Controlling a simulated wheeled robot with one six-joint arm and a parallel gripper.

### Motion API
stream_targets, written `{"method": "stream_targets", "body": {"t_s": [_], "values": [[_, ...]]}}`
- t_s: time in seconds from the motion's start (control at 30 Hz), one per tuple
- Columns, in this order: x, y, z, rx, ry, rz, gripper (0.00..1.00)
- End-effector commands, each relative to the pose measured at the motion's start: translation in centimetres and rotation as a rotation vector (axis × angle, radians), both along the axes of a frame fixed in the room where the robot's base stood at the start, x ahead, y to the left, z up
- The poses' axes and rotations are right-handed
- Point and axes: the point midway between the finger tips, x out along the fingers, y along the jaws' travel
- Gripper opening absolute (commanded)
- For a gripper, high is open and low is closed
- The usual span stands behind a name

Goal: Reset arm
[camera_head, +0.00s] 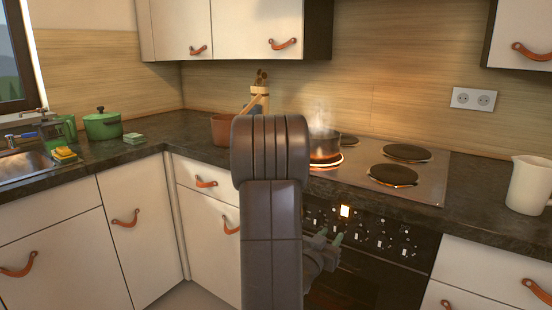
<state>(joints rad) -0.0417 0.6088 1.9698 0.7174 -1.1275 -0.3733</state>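My arm stands upright in the middle of the head view, a thick dark grey column. It hides part of the counter and the cabinet behind it. My gripper (323,250) shows partly behind the arm's right side, low in front of the oven. Its greenish fingertips point up and to the right. They are small and partly hidden, so I cannot tell whether they are open or shut. I see nothing held in it.
A steaming pot (325,145) sits on a glowing burner of the stove (430,187). The oven front (375,262) is just behind my gripper. A white pitcher (528,185) stands at right. A green pot (102,124) and the sink (22,164) are at left.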

Motion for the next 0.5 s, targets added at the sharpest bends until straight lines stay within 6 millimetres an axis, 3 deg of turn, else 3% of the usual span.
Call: {"method": "stream_targets", "body": {"t_s": [0.1, 0.5], "values": [[2.0, -1.5, -0.1, 0.002, -0.001, -0.003, 0.34], [1.7, -1.1, 0.0, 0.277, -0.186, 0.0, 0.34]]}}
